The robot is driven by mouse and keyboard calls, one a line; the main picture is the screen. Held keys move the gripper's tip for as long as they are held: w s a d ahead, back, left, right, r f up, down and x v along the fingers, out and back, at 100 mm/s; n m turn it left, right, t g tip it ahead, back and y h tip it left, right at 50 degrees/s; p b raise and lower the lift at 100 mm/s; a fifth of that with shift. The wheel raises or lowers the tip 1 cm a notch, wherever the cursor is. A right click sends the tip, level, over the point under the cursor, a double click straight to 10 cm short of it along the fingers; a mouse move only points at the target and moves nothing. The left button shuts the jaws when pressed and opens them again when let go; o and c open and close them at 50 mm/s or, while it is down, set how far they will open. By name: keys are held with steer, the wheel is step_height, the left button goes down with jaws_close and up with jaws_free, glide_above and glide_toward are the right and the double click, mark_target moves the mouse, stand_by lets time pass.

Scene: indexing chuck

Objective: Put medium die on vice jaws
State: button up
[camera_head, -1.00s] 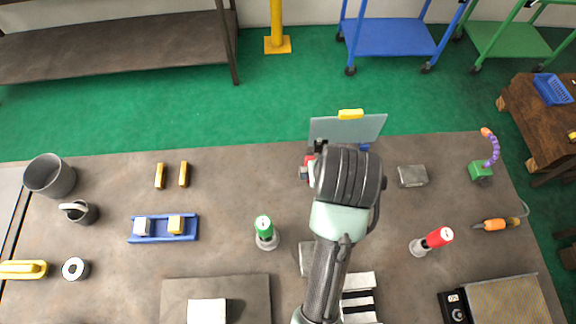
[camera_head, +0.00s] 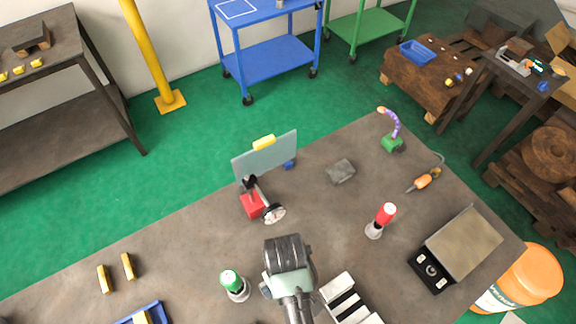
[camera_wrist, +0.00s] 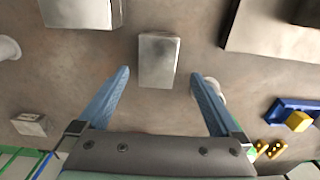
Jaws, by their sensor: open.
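My gripper (camera_wrist: 160,77) is open and empty, its two blue fingers spread and pointing down at the table. A grey metal block (camera_wrist: 158,60), which may be the medium die, lies beneath and between the fingertips, touching neither. In the head view, my gripper hides it. A smaller grey block (camera_head: 341,171) lies at the back of the table and also shows at the left of the wrist view (camera_wrist: 30,124). A pale piece with dark slots (camera_head: 350,300), possibly the vice jaws, stands right of my arm. I cannot tell for certain which parts are the die and jaws.
A green-topped bottle (camera_head: 234,285) stands left of my gripper and a red-topped one (camera_head: 381,219) to its right. A red-based stand with a clear panel (camera_head: 265,158) is behind. A blue tray (camera_wrist: 283,110) holds a yellow block. Bare table lies between these.

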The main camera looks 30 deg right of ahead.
steer(key=shift+s+d+f+p, duration=0.1)
steer(key=shift+d+f+p, duration=0.1)
steer(key=shift+f, duration=0.9)
steer(key=shift+d+f+p, duration=0.1)
steer(key=shift+f+p, duration=0.1)
steer(key=shift+f, duration=0.85)
steer(key=shift+c, duration=0.3)
steer(key=shift+a, duration=0.1)
jaws_close()
steer(key=shift+r, duration=0.1)
